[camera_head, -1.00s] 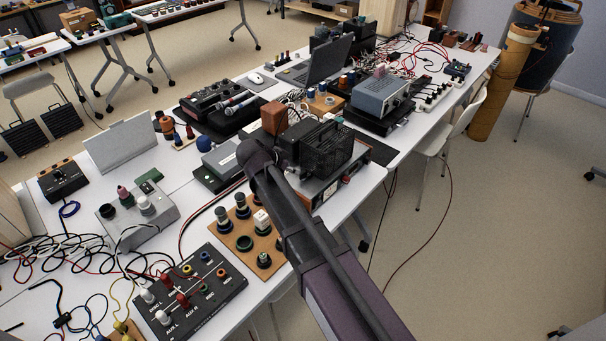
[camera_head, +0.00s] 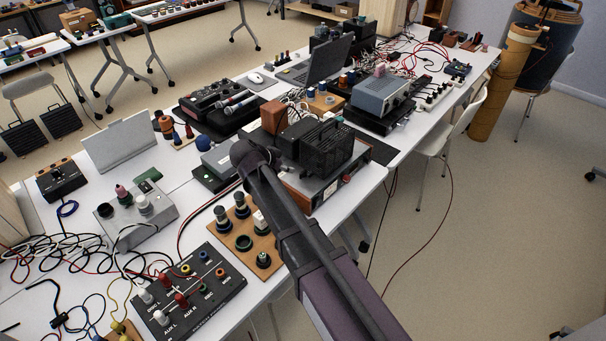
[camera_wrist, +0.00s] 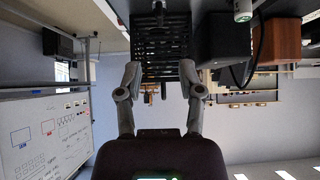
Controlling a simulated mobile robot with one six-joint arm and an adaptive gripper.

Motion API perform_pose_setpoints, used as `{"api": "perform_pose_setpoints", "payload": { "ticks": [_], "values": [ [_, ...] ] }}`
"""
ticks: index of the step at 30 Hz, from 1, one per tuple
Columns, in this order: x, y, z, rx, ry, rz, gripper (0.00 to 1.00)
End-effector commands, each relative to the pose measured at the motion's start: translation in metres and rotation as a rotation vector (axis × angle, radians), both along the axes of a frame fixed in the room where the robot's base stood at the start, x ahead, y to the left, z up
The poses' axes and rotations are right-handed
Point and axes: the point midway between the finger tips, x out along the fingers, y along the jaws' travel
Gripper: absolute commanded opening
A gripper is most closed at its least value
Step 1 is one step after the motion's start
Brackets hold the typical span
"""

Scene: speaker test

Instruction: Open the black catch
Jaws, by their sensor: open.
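A black slatted box (camera_head: 328,148) stands on a wood-sided unit with a silvery top on the table, just right of my gripper in the head view. I cannot pick out the black catch for certain; it is too small or hidden. My gripper (camera_head: 247,156) is at the end of my arm, beside the left side of the box. In the wrist view its two fingers (camera_wrist: 160,78) are spread apart and empty, with the slatted box (camera_wrist: 162,45) showing between and beyond them. I cannot tell whether a finger touches the box.
A brown block (camera_head: 273,117) and a dark box stand behind the gripper; they also appear at the wrist view's right. A board with several terminals (camera_head: 241,264) lies in front. A black panel (camera_head: 190,290) and loose cables crowd the table's left.

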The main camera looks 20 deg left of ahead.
Motion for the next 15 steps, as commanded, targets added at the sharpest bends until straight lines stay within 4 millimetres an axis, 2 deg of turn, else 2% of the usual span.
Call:
{"api": "perform_pose_setpoints", "payload": {
  "ticks": [15],
  "values": [
    [0.035,-0.014,-0.042,0.0,0.001,0.0,0.49]
  ]
}}
